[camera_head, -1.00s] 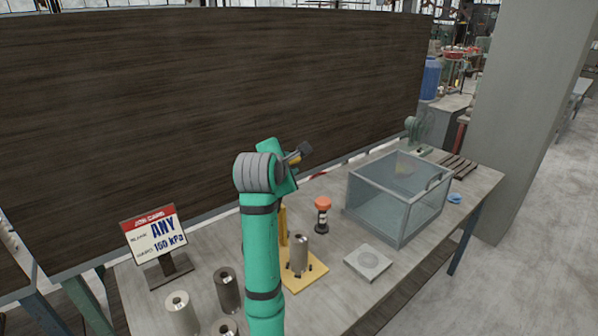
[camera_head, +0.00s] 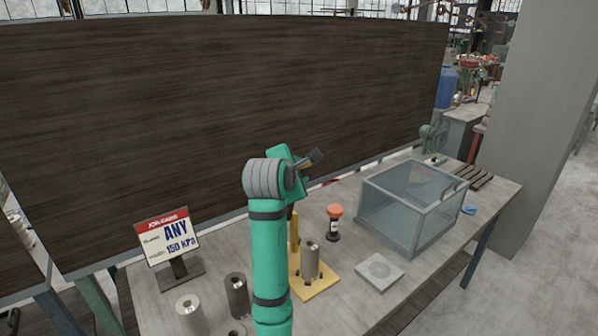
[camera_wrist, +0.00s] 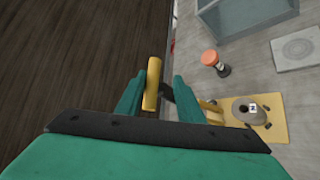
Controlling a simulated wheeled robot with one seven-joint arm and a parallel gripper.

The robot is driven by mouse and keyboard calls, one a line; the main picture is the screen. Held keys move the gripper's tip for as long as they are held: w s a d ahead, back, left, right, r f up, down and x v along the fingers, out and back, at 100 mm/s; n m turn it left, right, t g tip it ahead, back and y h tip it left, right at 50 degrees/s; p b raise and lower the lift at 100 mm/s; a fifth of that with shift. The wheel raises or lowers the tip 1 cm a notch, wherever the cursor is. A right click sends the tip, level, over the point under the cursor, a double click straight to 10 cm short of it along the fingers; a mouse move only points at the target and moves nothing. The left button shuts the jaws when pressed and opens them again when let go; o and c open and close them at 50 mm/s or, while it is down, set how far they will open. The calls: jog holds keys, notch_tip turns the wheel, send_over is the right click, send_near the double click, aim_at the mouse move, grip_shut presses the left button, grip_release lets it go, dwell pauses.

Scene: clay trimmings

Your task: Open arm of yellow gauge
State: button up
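The yellow gauge stands on a yellow base plate (camera_head: 318,287), with a yellow post (camera_head: 293,232) at its back left. A grey hollow cylinder (camera_head: 310,262) stands upright on the plate. In the wrist view, the gauge's yellow arm (camera_wrist: 152,84) lies between the two green fingers of my gripper (camera_wrist: 159,98), close to the left finger. A gap shows on its right, where a dark part sits. My fingers are apart. The base plate (camera_wrist: 268,122) and cylinder (camera_wrist: 243,110) show at lower right there. In the head view my arm covers part of the post, and my fingertips are hard to make out.
A glass-walled box (camera_head: 410,210), an orange-topped black item (camera_head: 334,222) and a grey square slab (camera_head: 379,271) stand to the right. A sign (camera_head: 167,238) and several loose cylinders (camera_head: 237,295) are at left. A dark wooden panel (camera_head: 220,100) rises behind the table.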

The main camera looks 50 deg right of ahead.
jog(key=v, duration=1)
jog(key=shift+w+a, duration=0.1)
jog(key=shift+a, duration=0.1)
